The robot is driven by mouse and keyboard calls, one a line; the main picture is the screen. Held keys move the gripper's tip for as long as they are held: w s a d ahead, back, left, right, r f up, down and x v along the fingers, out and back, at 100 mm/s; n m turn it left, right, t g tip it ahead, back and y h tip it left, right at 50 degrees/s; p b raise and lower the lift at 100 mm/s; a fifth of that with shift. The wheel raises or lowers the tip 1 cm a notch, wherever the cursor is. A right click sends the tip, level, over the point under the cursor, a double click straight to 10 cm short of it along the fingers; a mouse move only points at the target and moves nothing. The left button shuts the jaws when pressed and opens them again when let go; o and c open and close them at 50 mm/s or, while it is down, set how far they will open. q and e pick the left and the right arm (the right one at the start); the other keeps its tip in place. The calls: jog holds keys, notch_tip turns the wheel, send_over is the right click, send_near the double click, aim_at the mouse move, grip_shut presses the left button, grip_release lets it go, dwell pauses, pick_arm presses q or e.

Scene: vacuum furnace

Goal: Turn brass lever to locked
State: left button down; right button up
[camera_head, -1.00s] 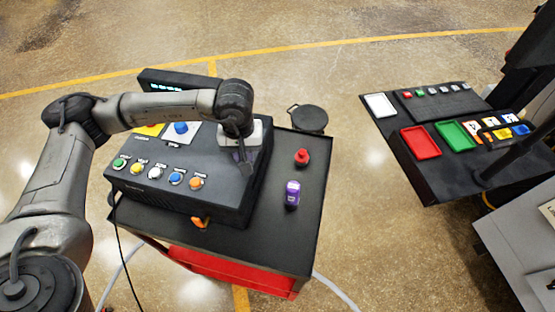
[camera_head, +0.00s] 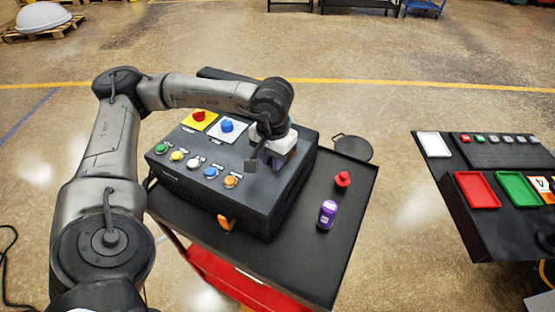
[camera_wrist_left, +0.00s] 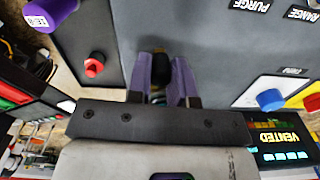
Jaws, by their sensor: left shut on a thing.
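My left gripper (camera_head: 272,160) is over the right end of the dark control box (camera_head: 188,192), pointing down at its top. In the left wrist view its two purple fingers (camera_wrist_left: 165,85) are shut on a dark-tipped lever, which I take to be the brass lever (camera_wrist_left: 160,68). Little of its brass colour shows, and its pivot and any locked mark are hidden. In the head view the gripper covers the lever. A lit display in the wrist view reads VENTED (camera_wrist_left: 279,138). My right gripper is not in view.
The box carries a row of coloured buttons (camera_head: 195,163), a red knob (camera_head: 199,115) and a blue knob (camera_head: 227,125). A red knob-like piece (camera_head: 342,180) and a purple bottle (camera_head: 327,214) stand on the cart top (camera_head: 300,255). A round black pan (camera_head: 353,148) sits behind. Trays (camera_head: 477,190) are at right.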

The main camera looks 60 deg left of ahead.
pick_arm(q)
jog(key=c, duration=1)
grip_release()
jog(key=shift+r+p, duration=0.8)
jog(key=shift+r, duration=6.1)
